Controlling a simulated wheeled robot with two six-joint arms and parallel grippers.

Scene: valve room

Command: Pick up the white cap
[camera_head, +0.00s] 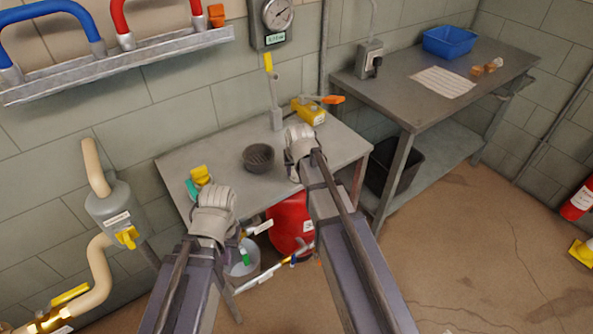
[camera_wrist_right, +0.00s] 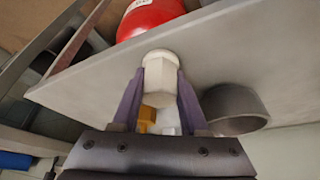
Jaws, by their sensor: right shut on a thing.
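The white cap (camera_wrist_right: 160,78) is between the two purple fingers of my right gripper (camera_wrist_right: 159,92) in the right wrist view, with both fingers against its sides. In the head view my right gripper (camera_head: 301,143) is over the right part of the small grey table (camera_head: 225,150), and its wrist hides the cap. The right wrist view does not clearly show whether the cap touches the tabletop. My left gripper (camera_head: 212,214) is at the table's front left edge; its fingers are hidden behind its wrist.
A dark grey bowl (camera_head: 259,157) stands on the table between my grippers. A yellow box with an orange lever (camera_head: 310,110) is at the back right, and yellow and teal pieces (camera_head: 198,180) are at the left. A red container (camera_head: 287,222) is below the table.

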